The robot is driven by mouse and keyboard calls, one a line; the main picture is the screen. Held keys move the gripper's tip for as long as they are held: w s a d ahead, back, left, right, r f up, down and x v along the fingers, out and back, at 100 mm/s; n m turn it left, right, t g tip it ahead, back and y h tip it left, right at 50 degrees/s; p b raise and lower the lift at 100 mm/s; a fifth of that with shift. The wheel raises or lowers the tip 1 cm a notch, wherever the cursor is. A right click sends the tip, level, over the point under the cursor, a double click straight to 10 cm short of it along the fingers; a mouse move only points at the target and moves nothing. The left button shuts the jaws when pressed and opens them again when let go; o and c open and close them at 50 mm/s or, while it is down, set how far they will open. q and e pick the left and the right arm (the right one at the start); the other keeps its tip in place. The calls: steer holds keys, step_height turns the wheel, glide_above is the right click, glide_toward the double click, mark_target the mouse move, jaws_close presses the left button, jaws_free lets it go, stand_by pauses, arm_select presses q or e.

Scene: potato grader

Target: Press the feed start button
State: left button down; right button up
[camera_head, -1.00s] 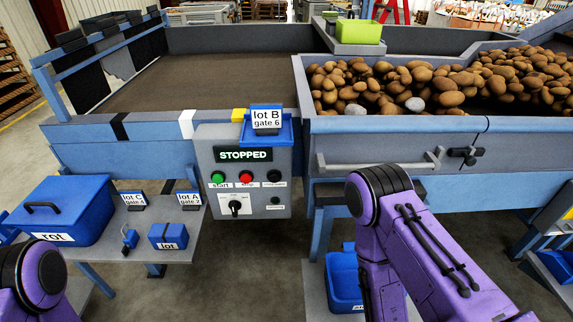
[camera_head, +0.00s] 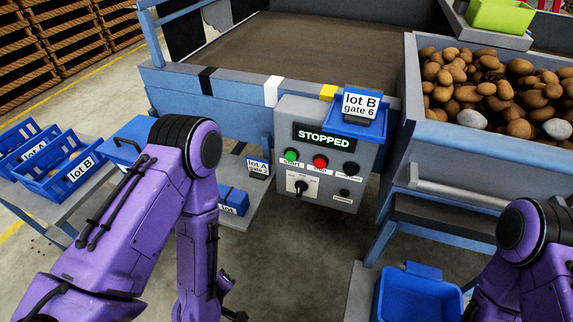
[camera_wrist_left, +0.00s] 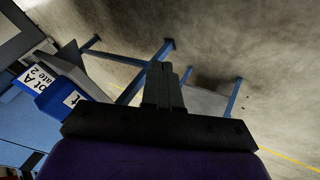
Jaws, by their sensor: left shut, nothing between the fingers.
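The green start button (camera_head: 291,155) sits at the upper left of the grey control panel (camera_head: 318,190), under a display reading STOPPED (camera_head: 323,139). A red button (camera_head: 320,161) is to its right and a selector knob (camera_head: 298,186) is below. My left gripper (camera_head: 232,314) hangs low at the bottom of the head view, below and left of the panel, only partly visible. In the left wrist view its fingers (camera_wrist_left: 162,85) are together and empty, over the floor. My right arm shows at the lower right, but its gripper is outside the frame.
A lot B gate 6 card (camera_head: 361,105) stands in a blue holder above the panel. A low table with a blue lot box (camera_head: 234,201) and a lot A card (camera_head: 258,167) is left of the panel. A blue bin (camera_head: 418,295) is at lower right. Floor is clear below the panel.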

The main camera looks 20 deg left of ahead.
arm_select(q)
steer(key=w+d+r+n+t+h, duration=0.1)
steer(key=w+d+r+n+t, duration=0.2)
steer(key=r+n, duration=0.3)
steer(key=w+d+r+n+t, duration=0.3)
steer(key=w+r+n, duration=0.3)
steer(key=n, duration=0.3)
steer(key=w+d+r+n+t+h, duration=0.1)
steer(key=w+d+r+n+t, duration=0.1)
steer(key=w+r+n+t, duration=0.2)
step_height(320, 180, up, 4)
steer(key=w+n, duration=0.1)
steer(key=n, duration=0.2)
steer(key=shift+d+n+t+h, duration=0.3)
steer(key=shift+d+n, duration=0.1)
steer(key=shift+f, duration=0.1)
steer(key=p, duration=0.4)
glide_toward(289, 158)
steer(key=w, duration=0.6)
steer(key=shift+w+d, duration=0.15)
steer(key=shift+w, duration=0.25)
